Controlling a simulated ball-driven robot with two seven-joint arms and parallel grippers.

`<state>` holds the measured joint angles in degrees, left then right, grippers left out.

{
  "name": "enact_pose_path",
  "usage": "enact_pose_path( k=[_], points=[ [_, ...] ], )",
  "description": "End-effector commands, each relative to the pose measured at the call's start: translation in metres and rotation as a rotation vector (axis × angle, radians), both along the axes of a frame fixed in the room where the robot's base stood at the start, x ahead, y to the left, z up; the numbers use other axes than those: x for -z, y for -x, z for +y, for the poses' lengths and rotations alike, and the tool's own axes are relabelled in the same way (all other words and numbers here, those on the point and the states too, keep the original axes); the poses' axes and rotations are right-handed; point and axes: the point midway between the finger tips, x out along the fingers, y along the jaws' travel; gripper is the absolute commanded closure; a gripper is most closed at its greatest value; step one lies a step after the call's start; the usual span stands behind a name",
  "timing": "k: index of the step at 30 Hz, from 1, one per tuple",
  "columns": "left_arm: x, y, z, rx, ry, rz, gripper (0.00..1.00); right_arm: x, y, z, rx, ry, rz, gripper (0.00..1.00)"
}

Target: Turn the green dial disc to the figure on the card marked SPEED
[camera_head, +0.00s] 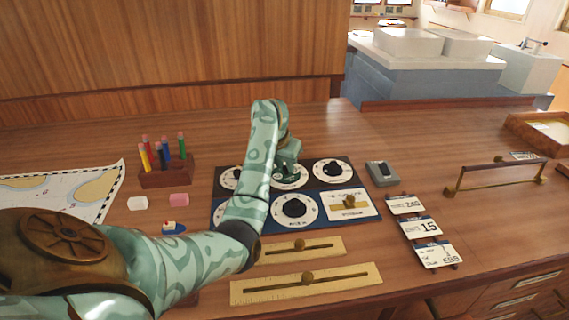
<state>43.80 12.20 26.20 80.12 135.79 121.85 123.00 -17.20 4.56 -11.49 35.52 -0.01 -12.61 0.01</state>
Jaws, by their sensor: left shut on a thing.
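My left gripper (287,170) reaches down over the upper middle dial (291,183) of a dark panel. It is shut on that dial's knob, which it mostly hides. I cannot make out a green disc apart from my green-patterned gripper. Three white cards lie in a column right of the panel: the top card (405,204) seems to read 260, the middle card (420,226) reads 15, and the bottom card (436,254) has a number that is hard to read. Their small words, including SPEED, are not legible. My right gripper is not in view.
Other dials are at upper right (333,170) and lower middle (294,210); my arm partly covers the left ones. Two brass sliders (300,249) (306,283) lie in front. A pen block (166,176), a chart (98,190), a grey box (381,173) and a brass rail (500,170) stand around.

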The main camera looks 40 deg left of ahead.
Motion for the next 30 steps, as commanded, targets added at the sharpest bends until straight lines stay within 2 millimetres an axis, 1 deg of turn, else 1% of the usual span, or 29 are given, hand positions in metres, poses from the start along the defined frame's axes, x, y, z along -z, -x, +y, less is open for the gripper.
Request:
enact_pose_path(
  k=[5, 11, 18, 30],
  points=[
    [0.0008, -0.0003, -0.0005, 0.023, 0.002, -0.001, 1.0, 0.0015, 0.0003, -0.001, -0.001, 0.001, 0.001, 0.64],
    [0.0013, -0.0007, -0.0007, 0.11, 0.008, -0.003, 1.0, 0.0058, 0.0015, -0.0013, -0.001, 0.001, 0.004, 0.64],
    [0.0, -0.0009, 0.0015, 0.304, 0.009, -0.004, 1.0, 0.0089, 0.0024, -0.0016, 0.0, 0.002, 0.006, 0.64],
    [-0.0013, -0.0008, 0.007, 0.685, 0.006, -0.002, 1.0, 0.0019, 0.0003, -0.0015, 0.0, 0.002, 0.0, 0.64]
  ],
)
